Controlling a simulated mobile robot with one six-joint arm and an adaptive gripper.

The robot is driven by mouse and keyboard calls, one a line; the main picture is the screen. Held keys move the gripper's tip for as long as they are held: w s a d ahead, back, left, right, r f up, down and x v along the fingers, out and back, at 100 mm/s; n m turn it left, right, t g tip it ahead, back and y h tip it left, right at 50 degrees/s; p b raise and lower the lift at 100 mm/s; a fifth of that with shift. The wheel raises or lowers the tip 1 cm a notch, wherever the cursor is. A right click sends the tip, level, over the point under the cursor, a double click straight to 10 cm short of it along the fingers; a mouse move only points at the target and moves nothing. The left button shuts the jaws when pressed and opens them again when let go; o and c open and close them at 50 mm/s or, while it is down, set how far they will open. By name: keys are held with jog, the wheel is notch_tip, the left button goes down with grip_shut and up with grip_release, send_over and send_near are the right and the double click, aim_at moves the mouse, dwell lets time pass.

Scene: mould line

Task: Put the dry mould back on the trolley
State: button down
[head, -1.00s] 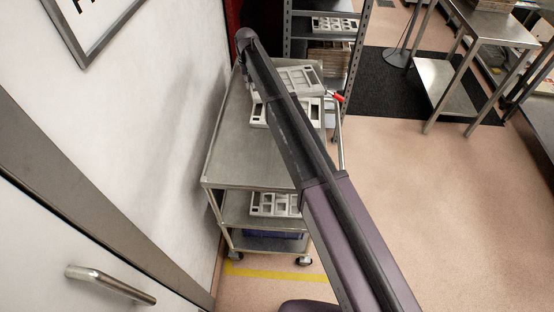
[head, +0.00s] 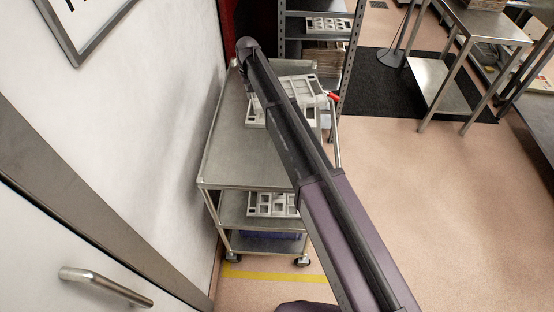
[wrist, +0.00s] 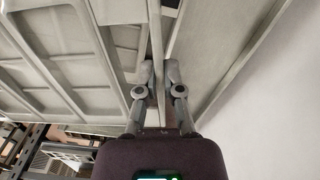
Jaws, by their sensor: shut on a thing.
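A pale grey mould with rectangular pockets (head: 301,87) is over the back right of the steel trolley's (head: 232,158) top deck, slightly tilted. It lies close above a second pale mould (head: 256,115); my arm hides part of both, so I cannot tell whether they touch. In the wrist view my gripper (wrist: 158,72) is shut on the rim of the mould (wrist: 70,50), whose ribbed frame fills the upper left. In the head view my arm hides the gripper.
Another mould (head: 267,204) sits on the trolley's middle shelf, above a blue crate (head: 265,236). A wall stands close along the left. Metal shelving (head: 338,65) stands behind. The front of the top deck is bare, and the floor to the right is clear.

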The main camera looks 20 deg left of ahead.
jog(key=s+d+f+m+b, duration=0.1)
jog(key=s+d, duration=0.3)
jog(key=d, duration=0.1)
jog(key=s+d+f+m+b, duration=0.1)
jog(key=s+d+f, duration=0.1)
jog(key=s+d, duration=0.3)
jog(key=s+d+f+b, duration=0.1)
jog(key=s+d+b, duration=0.1)
jog(key=s+d, duration=0.2)
jog(key=shift+s+d+f+m, duration=0.1)
jog(key=shift+d+f+m, duration=0.1)
jog(key=shift+d, duration=0.6)
jog(key=shift+s+d+f+m, duration=0.1)
jog(key=shift+d+m, duration=0.1)
jog(key=shift+d, duration=0.55)
jog(key=b, duration=0.2)
send_over(242, 157)
jog(key=shift+w+d+f, duration=0.35)
jog(key=shift+d+f, duration=0.1)
jog(key=shift+f, duration=0.25)
